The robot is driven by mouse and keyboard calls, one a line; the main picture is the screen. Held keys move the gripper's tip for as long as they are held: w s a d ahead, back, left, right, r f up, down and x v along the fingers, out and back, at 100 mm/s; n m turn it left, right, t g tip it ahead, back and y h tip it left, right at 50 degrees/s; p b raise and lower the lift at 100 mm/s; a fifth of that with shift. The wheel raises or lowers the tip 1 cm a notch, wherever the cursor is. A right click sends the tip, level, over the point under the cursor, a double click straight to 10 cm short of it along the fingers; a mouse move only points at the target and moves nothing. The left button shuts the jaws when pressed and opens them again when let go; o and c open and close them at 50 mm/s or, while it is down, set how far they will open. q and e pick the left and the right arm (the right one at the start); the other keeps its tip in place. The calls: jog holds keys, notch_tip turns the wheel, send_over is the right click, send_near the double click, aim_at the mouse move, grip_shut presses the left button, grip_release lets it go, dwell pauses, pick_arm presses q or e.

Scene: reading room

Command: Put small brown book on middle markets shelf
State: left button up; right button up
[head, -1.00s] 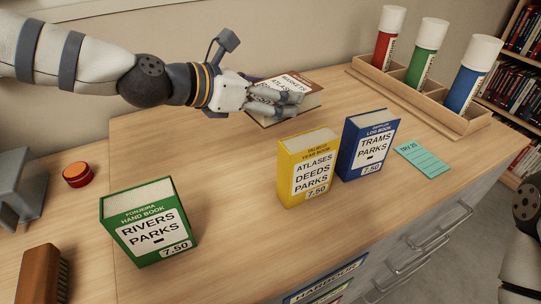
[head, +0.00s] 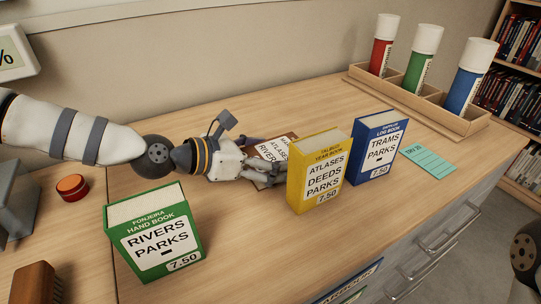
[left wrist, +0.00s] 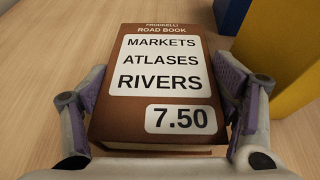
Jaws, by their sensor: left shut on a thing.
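The small brown book (head: 279,150) has a white label reading Markets, Atlases, Rivers and 7.50, clear in the left wrist view (left wrist: 165,100). My left gripper (head: 258,172) is shut on it, one finger along each side in the left wrist view (left wrist: 160,112). The book is low over the wooden counter, behind and left of the yellow book; I cannot tell whether it touches the counter. The yellow book partly hides it in the head view. The middle markets shelf cannot be made out. My right gripper is not in view.
The yellow book (head: 320,173) and blue book (head: 378,148) stand close on the right. A green book (head: 155,237) stands at the front left. A wooden rack (head: 448,112) holds several capped tubes at the back right. A teal card (head: 428,160) lies beside the blue book.

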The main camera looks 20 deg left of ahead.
pick_arm(q)
jog(key=shift+r, duration=0.15)
jog(key=shift+f, duration=0.2)
jog(key=o, duration=1.2)
jog(key=shift+o, duration=1.4)
jog(key=shift+r, duration=0.15)
